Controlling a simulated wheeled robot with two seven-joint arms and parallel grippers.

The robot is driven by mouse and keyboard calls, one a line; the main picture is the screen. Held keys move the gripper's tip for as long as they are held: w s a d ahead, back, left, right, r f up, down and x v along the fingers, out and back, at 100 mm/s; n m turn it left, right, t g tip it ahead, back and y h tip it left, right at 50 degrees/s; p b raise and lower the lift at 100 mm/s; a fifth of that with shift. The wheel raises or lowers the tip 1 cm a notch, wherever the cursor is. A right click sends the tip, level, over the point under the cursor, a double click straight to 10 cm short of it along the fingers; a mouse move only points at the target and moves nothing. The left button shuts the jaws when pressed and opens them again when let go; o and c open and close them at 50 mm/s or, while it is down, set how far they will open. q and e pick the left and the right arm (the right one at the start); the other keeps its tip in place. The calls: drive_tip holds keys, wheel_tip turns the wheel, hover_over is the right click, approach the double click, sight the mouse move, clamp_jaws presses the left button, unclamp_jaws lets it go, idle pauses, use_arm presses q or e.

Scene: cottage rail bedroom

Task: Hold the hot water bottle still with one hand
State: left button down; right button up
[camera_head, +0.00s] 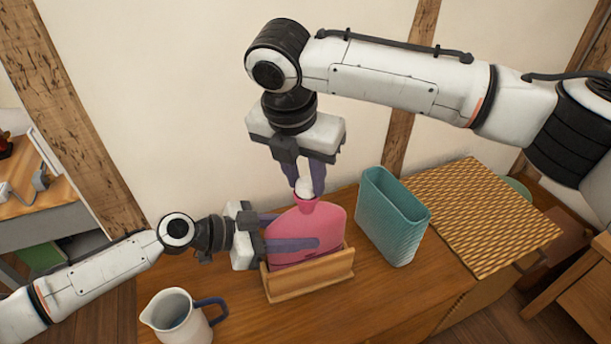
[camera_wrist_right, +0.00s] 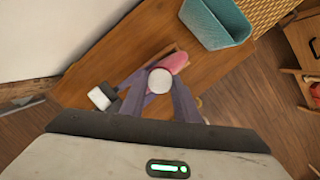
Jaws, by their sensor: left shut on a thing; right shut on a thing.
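The pink hot water bottle (camera_head: 325,219) stands upright in a wooden holder (camera_head: 312,277) on the wooden cabinet top. My left gripper (camera_head: 300,232) comes in from the left and is shut on the bottle's body, one finger across its front face. The white stopper (camera_head: 304,186) sits at the mouth of the pink neck. My right gripper (camera_head: 308,188) points down from above and is shut on the stopper. In the right wrist view the stopper (camera_wrist_right: 160,81) is between the fingers, with part of the pink bottle (camera_wrist_right: 175,62) behind. Whether the stopper is seated in the neck is hard to tell.
A white jug (camera_head: 178,317) with a blue handle stands at the front left, below my left arm. A teal ribbed container (camera_head: 392,220) stands close to the right of the holder. A woven mat (camera_head: 480,212) lies farther right. The wall is close behind.

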drive_tip(key=m, duration=0.2)
drive_tip(key=m+h, duration=0.1)
drive_tip(key=m, duration=0.1)
drive_tip(key=shift+a+f+g, duration=0.1)
drive_tip(key=shift+a+g, duration=0.1)
drive_tip(key=shift+g, duration=0.2)
drive_tip(key=shift+c, duration=0.2)
drive_tip(key=m+g, duration=0.1)
drive_tip(key=m, duration=0.5)
drive_tip(key=shift+w+h, duration=0.15)
drive_tip(key=shift+h, duration=0.25)
drive_tip(key=m+g, duration=0.1)
drive_tip(key=m, duration=0.5)
drive_tip(key=shift+w+g, duration=0.1)
drive_tip(key=shift+g, duration=0.3)
drive_tip(key=m+g, duration=0.1)
drive_tip(key=m, duration=0.4)
drive_tip(key=shift+w+y, duration=0.15)
drive_tip(key=shift+y, duration=0.25)
drive_tip(key=o, duration=1.3)
drive_tip(key=shift+d, duration=0.1)
drive_tip(key=shift+c, duration=0.2)
